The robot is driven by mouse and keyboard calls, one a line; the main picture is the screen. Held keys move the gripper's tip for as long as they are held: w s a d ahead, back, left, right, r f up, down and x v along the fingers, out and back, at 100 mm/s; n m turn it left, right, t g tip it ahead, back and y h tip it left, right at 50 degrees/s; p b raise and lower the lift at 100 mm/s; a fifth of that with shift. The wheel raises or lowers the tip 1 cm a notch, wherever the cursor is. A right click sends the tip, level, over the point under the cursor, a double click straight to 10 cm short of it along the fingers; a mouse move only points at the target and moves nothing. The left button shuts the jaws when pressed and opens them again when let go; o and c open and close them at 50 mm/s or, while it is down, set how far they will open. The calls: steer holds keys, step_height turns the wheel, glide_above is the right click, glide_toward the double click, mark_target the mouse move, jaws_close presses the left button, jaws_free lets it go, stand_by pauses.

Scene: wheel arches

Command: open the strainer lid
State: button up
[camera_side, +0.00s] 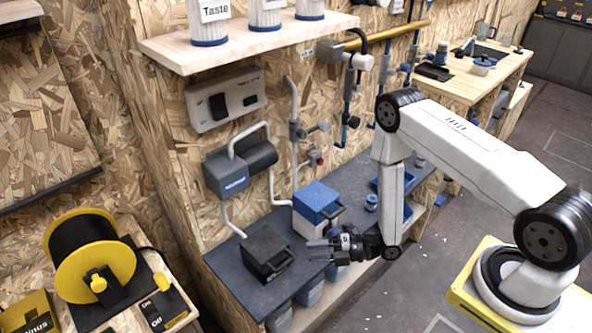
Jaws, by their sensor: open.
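No part is clearly marked as the strainer, so I cannot tell for sure which lid is meant. A dark box (265,253) with a front handle sits on the grey bench, and its top looks closed. Behind it to the right stands a white box with a blue lid (316,199), which also looks closed and has a dark handle at its right. My gripper (312,250) is open and empty, with its fingers pointing left toward the dark box. It is just right of that box, with a small gap, and in front of the blue-lidded box.
A blue-grey pump unit (228,175) with pale pipes is on the wall above the bench (235,285). Blue bins (309,292) are below the bench's front edge. Small blue parts (371,202) lie to the right. A yellow reel (95,255) stands at the left.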

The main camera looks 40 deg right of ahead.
glide_toward(286, 263)
steer(key=x, duration=0.2)
steer(key=shift+a+f, duration=0.1)
steer(key=shift+f, duration=0.2)
steer(key=shift+w+a, duration=0.1)
steer(key=shift+x, duration=3.8)
jaws_close()
